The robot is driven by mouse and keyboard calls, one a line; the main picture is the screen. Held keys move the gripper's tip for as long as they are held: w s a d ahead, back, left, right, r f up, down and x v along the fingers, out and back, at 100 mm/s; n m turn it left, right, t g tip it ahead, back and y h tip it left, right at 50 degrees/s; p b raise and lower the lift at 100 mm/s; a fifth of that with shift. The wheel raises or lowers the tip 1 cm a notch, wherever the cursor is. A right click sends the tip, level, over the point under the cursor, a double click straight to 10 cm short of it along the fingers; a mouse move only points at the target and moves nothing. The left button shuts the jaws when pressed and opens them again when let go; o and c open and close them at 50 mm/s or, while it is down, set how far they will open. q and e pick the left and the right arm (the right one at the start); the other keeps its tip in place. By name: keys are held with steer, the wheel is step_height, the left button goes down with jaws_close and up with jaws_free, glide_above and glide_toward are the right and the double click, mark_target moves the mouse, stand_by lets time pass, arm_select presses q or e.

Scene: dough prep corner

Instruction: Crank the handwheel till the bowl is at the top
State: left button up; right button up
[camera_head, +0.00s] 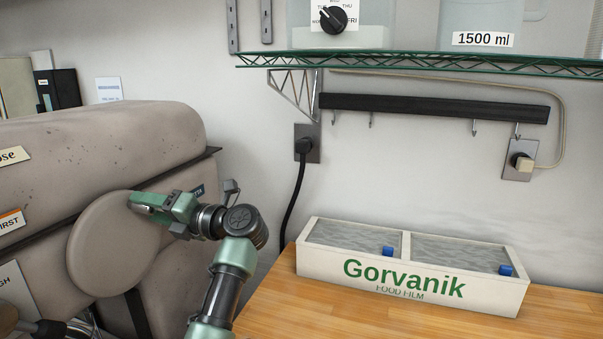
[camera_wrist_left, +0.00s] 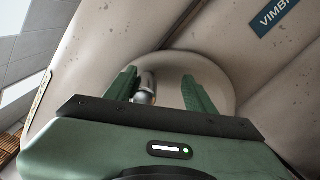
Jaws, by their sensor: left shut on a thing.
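The handwheel (camera_head: 112,250) is a round beige disc on the side of the large beige mixer (camera_head: 110,140). My left gripper (camera_head: 140,201) is at the upper right part of the disc's rim. In the left wrist view, a grey metal handle (camera_wrist_left: 146,86) stands between the fingers of the left gripper (camera_wrist_left: 159,76), nearer the left finger, with the pale disc (camera_wrist_left: 217,72) behind it. The left gripper is shut on this handle. The handle is hidden behind the gripper in the head view. I cannot make out the bowl clearly. My right gripper is out of view.
A white film box (camera_head: 320,265) with two compartments and blue tabs stands on the wooden counter (camera_head: 275,310) at the right. A black cable (camera_head: 295,195) hangs from a wall outlet behind. A green wire shelf (camera_head: 420,61) and a black hook rail (camera_head: 430,107) are above.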

arm_select(q)
steer(key=shift+w+d+f, duration=0.1)
steer(key=shift+f, duration=0.1)
steer(key=v, duration=0.7)
stand_by(0.5)
